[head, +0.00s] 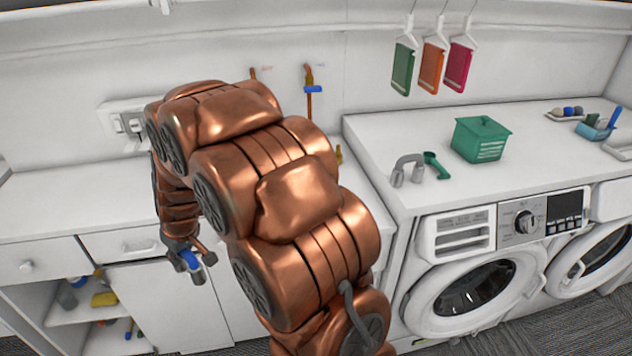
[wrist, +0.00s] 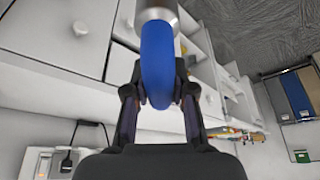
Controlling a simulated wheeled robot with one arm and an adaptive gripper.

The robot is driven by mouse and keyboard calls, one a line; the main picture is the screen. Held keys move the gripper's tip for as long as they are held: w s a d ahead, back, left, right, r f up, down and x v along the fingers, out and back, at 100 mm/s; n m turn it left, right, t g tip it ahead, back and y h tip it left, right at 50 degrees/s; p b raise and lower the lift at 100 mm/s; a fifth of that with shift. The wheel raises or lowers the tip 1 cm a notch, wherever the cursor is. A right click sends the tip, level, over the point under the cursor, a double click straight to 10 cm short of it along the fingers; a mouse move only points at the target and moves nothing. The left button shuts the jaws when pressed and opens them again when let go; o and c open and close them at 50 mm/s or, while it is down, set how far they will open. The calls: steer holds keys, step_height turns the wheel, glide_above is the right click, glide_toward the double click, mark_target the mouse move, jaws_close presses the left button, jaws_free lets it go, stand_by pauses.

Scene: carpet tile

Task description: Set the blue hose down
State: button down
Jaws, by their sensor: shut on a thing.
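The blue hose (wrist: 157,62) is a curved blue piece with a grey metal end, and it sits between the fingers in the wrist view. My gripper (wrist: 160,95) is shut on it. In the head view, a small part of the blue hose (head: 189,260) shows at my gripper (head: 188,252). The gripper holds it in front of the white cabinet doors, below the counter's front edge. My copper arm hides much of the counter and wall behind it in the head view.
The left counter (head: 45,205) has bare room. An open shelf (head: 75,312) below holds bottles and a yellow item. On the right counter (head: 390,135) stand a green basket (head: 481,139), a grey curved pipe (head: 405,168) and a green scoop (head: 436,164). Washing machines (head: 480,285) stand below.

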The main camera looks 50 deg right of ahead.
steer(key=s+d+r+n+g+y+b, duration=0.1)
steer(key=s+d+r+n+y+b, duration=0.2)
steer(key=s+d, duration=0.8)
steer(key=s+d+r+n+g+b, duration=0.15)
steer(key=s+d+n+b, duration=0.55)
steer(key=d, duration=0.7)
steer(key=w+d+f+m+p, duration=0.1)
steer(key=w+d+p, duration=0.6)
steer(key=w, duration=0.4)
steer(key=shift+w+t+p, duration=0.35)
steer(key=shift+w+p, duration=0.05)
steer(key=shift+p, duration=0.05)
steer(key=shift+w+d, duration=0.1)
step_height(320, 180, down, 2)
steer(key=shift+w+f+p, duration=0.15)
steer(key=shift+f+p, duration=0.1)
steer(key=shift+p, duration=0.9)
steer(key=shift+d+f, duration=0.1)
steer(key=shift+f, duration=0.4)
steer(key=shift+f, duration=0.2)
steer(key=c, duration=1)
jaws_free()
